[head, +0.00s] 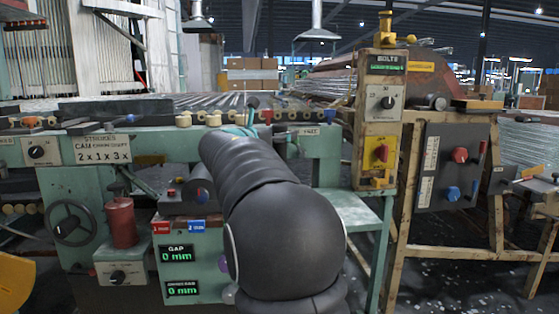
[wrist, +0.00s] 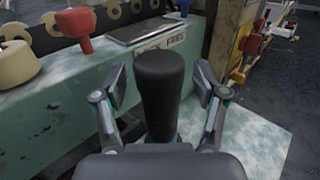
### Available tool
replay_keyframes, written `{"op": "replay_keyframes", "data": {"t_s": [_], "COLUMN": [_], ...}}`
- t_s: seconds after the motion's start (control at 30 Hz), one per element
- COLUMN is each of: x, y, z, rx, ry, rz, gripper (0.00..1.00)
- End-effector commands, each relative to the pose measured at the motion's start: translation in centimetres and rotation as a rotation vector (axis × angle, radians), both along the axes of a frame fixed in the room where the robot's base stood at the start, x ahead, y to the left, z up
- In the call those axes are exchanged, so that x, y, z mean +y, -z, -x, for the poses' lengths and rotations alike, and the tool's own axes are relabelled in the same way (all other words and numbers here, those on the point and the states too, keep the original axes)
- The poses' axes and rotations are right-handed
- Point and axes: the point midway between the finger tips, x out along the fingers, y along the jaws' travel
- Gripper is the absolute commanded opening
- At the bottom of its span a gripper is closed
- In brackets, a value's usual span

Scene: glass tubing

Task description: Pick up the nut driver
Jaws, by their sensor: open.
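My gripper (wrist: 160,92) is open in the wrist view, with one finger on each side of a thick black rounded cylinder (wrist: 161,88). The cylinder looks like a tool handle and may be the nut driver, but I cannot be sure. Gaps show between it and both fingers, and its lower end is hidden by my gripper body. In the head view my arm covers much of the middle, and my gripper (head: 243,131) is small and partly hidden at the machine's rail. A small dark upright shape (head: 253,103) shows just above it.
A red-topped knob (wrist: 75,27) and a cream roller (wrist: 17,64) stand left of my gripper. A dark flat plate (wrist: 146,30) lies behind it. The green machine bed (wrist: 45,122) is close on the left. A yellow control post (head: 381,115) stands to the right.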

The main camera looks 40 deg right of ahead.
Motion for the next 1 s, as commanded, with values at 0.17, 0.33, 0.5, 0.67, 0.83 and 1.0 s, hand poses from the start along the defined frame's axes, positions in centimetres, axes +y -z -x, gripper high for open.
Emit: {"op": "replay_keyframes", "data": {"t_s": [0.17, 0.33, 0.5, 0.67, 0.83, 1.0], "x": [0.0, 0.0, 0.0, 0.0, 0.0, 0.0], "y": [0.0, 0.0, 0.1, -0.2, -0.4, -2.4], "z": [0.0, 0.0, 0.0, 0.1, 0.1, 0.1], "rx": [0.001, 0.001, 0.001, -0.001, -0.002, -0.005], "ry": [0.000, 0.000, 0.001, 0.001, 0.001, 0.001], "rz": [0.000, 0.000, -0.001, 0.002, 0.003, 0.002], "gripper": [0.69, 0.26, 0.00, 0.00, 0.00, 0.00]}}
